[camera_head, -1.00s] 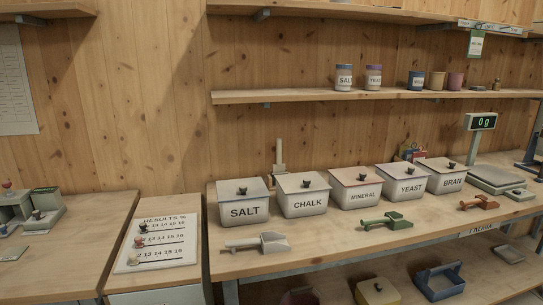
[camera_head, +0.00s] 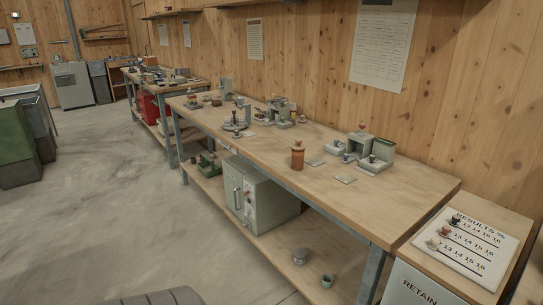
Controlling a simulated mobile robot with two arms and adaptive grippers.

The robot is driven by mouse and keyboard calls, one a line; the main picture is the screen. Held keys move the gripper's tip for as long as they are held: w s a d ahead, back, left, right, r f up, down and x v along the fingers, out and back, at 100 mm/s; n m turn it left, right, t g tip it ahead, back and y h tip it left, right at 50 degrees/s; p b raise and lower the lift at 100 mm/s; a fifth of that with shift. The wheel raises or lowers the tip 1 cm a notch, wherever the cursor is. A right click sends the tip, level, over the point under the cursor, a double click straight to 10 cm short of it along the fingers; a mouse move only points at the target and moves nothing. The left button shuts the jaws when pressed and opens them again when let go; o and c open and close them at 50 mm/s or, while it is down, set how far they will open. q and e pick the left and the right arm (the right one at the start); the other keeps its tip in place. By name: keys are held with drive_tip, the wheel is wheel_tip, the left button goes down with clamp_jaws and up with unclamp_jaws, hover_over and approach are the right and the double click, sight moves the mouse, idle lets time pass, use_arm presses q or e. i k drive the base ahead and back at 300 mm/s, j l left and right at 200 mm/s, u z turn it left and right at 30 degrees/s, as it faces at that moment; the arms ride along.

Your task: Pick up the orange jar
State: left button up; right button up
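An orange-brown jar (camera_head: 297,156) stands upright near the front edge of the long wooden workbench (camera_head: 408,190). Its top looks orange and its body darker brown. Flat grey pieces lie on the bench just to its right. Neither of my grippers shows in the head view.
Grey-green instruments (camera_head: 372,150) stand to the right of the jar, and more devices (camera_head: 238,118) to its left. A grey oven-like box (camera_head: 258,195) sits on the lower shelf. A results board (camera_head: 470,245) lies at right. The concrete floor (camera_head: 110,220) in front is open.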

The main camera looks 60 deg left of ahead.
sight(298, 157)
drive_tip(key=u, duration=1.65)
drive_tip(key=i+j+z, duration=0.15)
drive_tip(key=z, duration=0.3)
drive_tip(key=i+j+z, duration=0.1)
drive_tip(key=j+z, duration=0.15)
drive_tip(key=z, duration=0.25)
drive_tip(key=i+j+z, duration=0.1)
drive_tip(key=j+z, duration=0.2)
drive_tip(key=z, duration=0.15)
drive_tip(key=j+z, duration=0.25)
drive_tip(key=j, duration=0.65)
drive_tip(key=j+z, duration=0.25)
drive_tip(key=j, duration=0.65)
drive_tip(key=j+z, duration=0.2)
drive_tip(key=j, duration=0.75)
